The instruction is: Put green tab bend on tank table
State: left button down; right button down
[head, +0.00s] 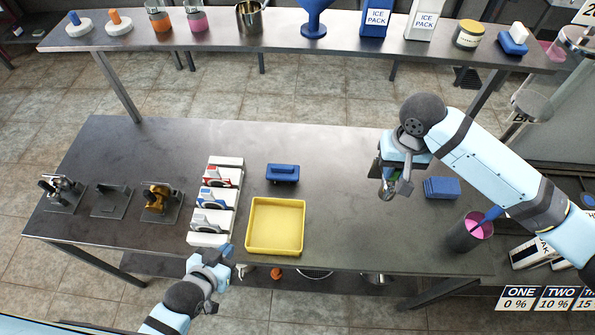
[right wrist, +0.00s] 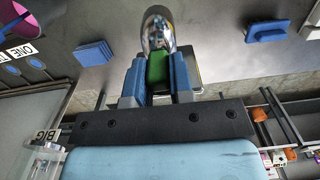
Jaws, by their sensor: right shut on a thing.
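My right gripper (head: 397,180) is shut on a shiny metal bend (head: 387,189) with a green tab, above the right part of the dark table (head: 340,220). In the right wrist view the green tab (right wrist: 157,68) sits between the blue finger pads and the chrome bend (right wrist: 157,32) sticks out beyond them. My left gripper (head: 234,262) is at the table's front edge, beside the yellow tray; its jaw gap is unclear. Which surface is the tank table is not marked.
Stands with metal pieces (head: 62,190) are at the left; a white rack (head: 212,240), yellow tray (head: 247,235) and blue brush (head: 283,172) are mid-table. Blue pads (head: 441,188) and a cup (head: 462,240) are right. A loaded shelf (head: 225,48) runs behind.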

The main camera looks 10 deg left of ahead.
jog(key=shift+w+a+f+p, duration=0.1)
jog(key=shift+a+f+p, duration=0.15)
jog(key=shift+f, duration=2.65)
jog(key=shift+a+f+p, duration=0.2)
jog(key=shift+f+p, duration=0.15)
jog(key=shift+f, duration=2.6)
jog(key=shift+w+a+f+p, duration=0.1)
jog(key=shift+a+f+p, duration=0.15)
jog(key=shift+f, duration=2.65)
jog(key=shift+s+f, duration=0.1)
jog(key=c, duration=1)
grip_release()
jog(key=shift+d, duration=0.1)
